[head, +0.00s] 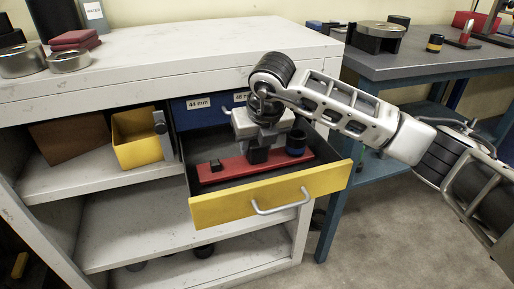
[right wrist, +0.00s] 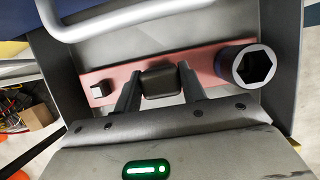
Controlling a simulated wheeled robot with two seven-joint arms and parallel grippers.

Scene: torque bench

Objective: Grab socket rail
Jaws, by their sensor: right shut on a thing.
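The socket rail (head: 226,172) is a red bar lying in the open drawer (head: 225,208), which has a yellow front. It carries a small black post at its left end, a dark block in the middle and a dark socket with a blue band (head: 296,143) at its right end. My right gripper (head: 258,153) reaches down into the drawer over the rail's middle. In the right wrist view its fingers (right wrist: 160,84) are shut on the dark middle block of the rail (right wrist: 212,62), and the hex socket (right wrist: 248,66) shows beside them. My left gripper is in neither view.
A closed blue drawer front with a "44 mm" label (head: 198,104) is behind the open drawer. A yellow bin (head: 136,152) stands on the shelf to the left. A grey workbench (head: 400,67) stands at the right.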

